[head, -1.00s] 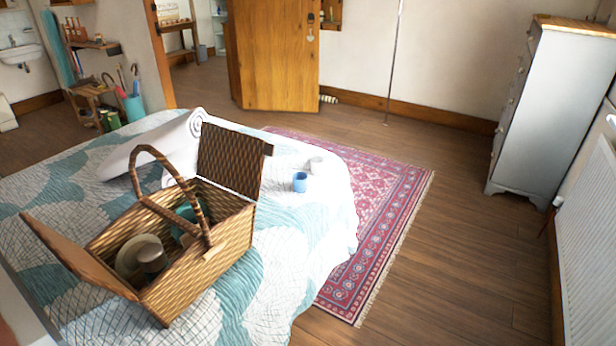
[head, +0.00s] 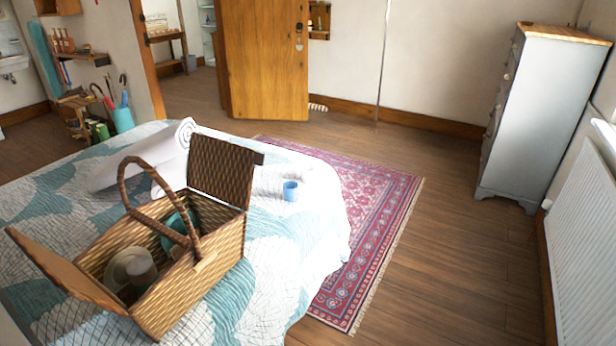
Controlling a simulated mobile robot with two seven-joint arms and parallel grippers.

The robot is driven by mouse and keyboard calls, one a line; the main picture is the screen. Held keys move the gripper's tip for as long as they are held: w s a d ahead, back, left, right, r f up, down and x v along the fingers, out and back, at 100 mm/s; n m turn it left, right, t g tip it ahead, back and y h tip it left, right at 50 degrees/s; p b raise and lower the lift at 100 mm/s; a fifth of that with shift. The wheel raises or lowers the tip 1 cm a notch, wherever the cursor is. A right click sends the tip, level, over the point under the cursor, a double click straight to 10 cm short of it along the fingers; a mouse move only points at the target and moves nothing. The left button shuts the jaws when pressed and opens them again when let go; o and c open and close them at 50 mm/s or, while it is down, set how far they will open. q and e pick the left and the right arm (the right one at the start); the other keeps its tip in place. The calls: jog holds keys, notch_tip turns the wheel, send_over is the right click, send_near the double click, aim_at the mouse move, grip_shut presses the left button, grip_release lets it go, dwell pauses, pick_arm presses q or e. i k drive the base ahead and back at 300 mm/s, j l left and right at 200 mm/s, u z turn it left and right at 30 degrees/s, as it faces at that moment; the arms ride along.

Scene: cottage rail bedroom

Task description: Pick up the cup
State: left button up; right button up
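The open wicker basket (head: 195,285) sits on the bed with an arched handle. Inside it are a pale round dish (head: 122,264), a greyish cup-like vessel (head: 143,273) and a teal item (head: 174,232) partly hidden by the handle. Which cup is meant cannot be told. Neither of my grippers is in view.
The bed (head: 270,255) has a white and teal quilt, with a rolled white item (head: 150,162) behind the basket. A red patterned rug (head: 375,225) lies beside the bed. Open wooden floor (head: 450,250) reaches the grey chest of drawers (head: 535,115) and white radiator (head: 585,235).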

aim_at(308, 175)
jog(key=i+l+u, duration=0.15)
jog(key=i+l, duration=1)
jog(key=i+l+u, duration=0.15)
jog(key=i+l, duration=1.05)
jog(key=l, duration=0.1)
